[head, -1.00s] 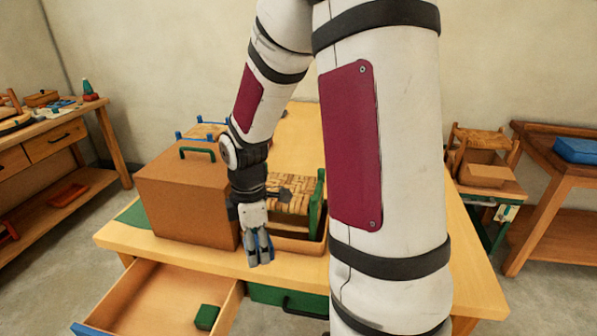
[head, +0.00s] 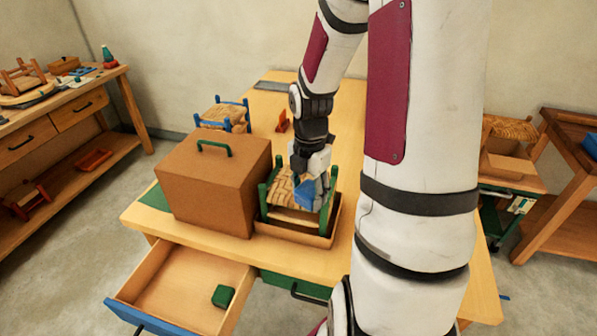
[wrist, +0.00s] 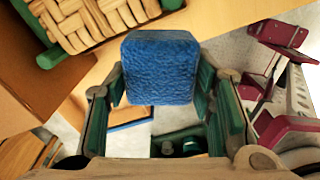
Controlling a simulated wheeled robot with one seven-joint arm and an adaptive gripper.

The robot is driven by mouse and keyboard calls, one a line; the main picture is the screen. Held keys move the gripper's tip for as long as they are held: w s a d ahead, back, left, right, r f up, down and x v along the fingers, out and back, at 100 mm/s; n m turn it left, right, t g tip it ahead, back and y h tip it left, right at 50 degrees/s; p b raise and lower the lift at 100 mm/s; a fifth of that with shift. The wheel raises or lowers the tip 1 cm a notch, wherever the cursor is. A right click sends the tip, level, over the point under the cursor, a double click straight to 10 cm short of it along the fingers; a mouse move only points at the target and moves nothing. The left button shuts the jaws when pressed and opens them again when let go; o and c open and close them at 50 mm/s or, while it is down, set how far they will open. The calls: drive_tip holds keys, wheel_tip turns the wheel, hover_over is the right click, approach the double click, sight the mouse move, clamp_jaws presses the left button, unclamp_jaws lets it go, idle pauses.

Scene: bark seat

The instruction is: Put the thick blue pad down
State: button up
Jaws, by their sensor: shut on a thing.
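My gripper (head: 308,194) is shut on the thick blue pad (wrist: 160,68), which shows between the two fingers in the wrist view. In the head view the blue pad (head: 305,193) is partly covered by the fingers, in front of the green-framed stool (head: 282,187) with a woven bark seat. I cannot tell whether the pad touches the stool. The stool stands in a shallow brown tray (head: 318,239) on the table. Part of the woven seat (wrist: 90,22) shows at the upper left of the wrist view.
A brown box (head: 212,185) with a green handle stands left of the stool. An open drawer (head: 172,285) juts out at the front and holds a small green block (head: 223,296). A blue-framed stool (head: 222,116) and a small orange-red piece (head: 282,121) are farther back.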

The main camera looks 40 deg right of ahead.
drive_tip(key=w+d, duration=0.2)
drive_tip(key=w, duration=0.1)
drive_tip(key=w+d+f, duration=0.1)
drive_tip(key=w+d, duration=0.1)
drive_tip(key=w, duration=0.2)
drive_tip(key=w+d, duration=0.3)
drive_tip(key=w, duration=0.1)
drive_tip(key=shift+f, duration=1.9)
drive_tip(key=shift+f, duration=0.1)
drive_tip(key=o, duration=0.9)
